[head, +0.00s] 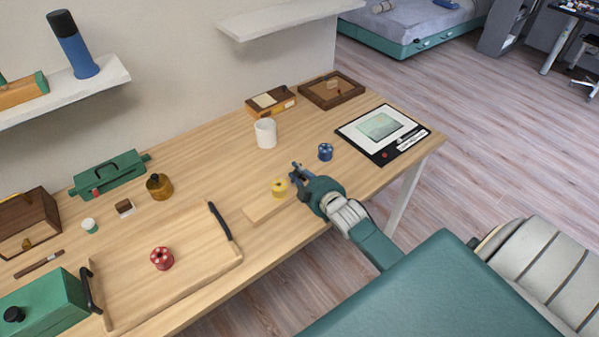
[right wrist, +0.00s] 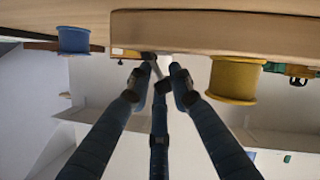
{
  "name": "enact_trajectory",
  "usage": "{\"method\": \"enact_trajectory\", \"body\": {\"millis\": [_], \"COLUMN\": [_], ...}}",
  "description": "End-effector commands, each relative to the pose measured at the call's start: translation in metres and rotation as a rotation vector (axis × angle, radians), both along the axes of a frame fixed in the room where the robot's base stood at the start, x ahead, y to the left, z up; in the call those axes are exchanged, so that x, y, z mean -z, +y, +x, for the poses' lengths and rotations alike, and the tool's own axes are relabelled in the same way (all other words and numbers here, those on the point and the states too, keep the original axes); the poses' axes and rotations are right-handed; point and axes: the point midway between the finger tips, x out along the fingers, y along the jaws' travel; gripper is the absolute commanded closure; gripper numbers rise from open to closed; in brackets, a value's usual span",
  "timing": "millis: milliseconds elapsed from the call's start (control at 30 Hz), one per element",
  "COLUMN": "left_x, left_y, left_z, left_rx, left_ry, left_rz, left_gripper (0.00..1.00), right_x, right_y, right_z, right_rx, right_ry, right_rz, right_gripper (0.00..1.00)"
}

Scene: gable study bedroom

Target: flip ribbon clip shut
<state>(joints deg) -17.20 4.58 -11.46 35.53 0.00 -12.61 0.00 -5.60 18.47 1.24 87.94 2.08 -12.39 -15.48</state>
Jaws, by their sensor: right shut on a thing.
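My right gripper (head: 297,174) is at the front edge of the desk, just right of a yellow spool (head: 279,188). In the right wrist view its blue fingers (right wrist: 158,78) are close together around a small grey and dark piece (right wrist: 149,60). It looks like a part of the ribbon clip, but it is too small to tell its shape or how far it is closed. The yellow spool also shows in the right wrist view (right wrist: 236,80), apart from the fingers. It stands by a pale wooden strip (head: 258,214). My left gripper is not in view.
A blue spool (head: 325,152) stands right of the gripper, before a framed tablet-like board (head: 417,138). A white mug (head: 265,134) stands behind. A wooden tray (head: 205,279) with dark handles holds a red spool (head: 161,258). Clear desk lies between mug and tray.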

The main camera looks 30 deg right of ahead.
Motion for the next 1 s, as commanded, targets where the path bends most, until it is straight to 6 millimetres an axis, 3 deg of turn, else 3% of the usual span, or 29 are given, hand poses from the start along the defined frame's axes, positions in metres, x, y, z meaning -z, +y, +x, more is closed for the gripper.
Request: {"method": "enact_trajectory", "body": {"millis": [33, 67, 100, 400, 533, 1000], "left_x": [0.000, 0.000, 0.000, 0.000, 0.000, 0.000], "left_y": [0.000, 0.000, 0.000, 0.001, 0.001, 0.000], "left_z": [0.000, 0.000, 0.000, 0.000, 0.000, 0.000], "left_rx": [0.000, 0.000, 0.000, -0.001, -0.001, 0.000], "left_ry": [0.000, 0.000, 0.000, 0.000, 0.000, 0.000], "left_rz": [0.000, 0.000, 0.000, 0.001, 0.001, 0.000], "left_gripper": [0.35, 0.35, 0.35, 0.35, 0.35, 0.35], "right_x": [0.003, 0.003, 0.003, 0.002, -0.001, -0.030], "right_y": [0.001, 0.001, 0.001, 0.001, 0.002, 0.011], "right_z": [-0.001, -0.001, -0.001, -0.001, -0.011, -0.097], "right_rx": [-0.003, -0.003, -0.003, -0.001, -0.002, -0.003], "right_ry": [0.007, 0.007, 0.007, 0.004, 0.005, 0.008], "right_rz": [-0.004, -0.004, -0.003, 0.000, 0.000, 0.000], "right_gripper": [1.00, 0.76, 0.68, 0.67, 0.67, 0.67]}}
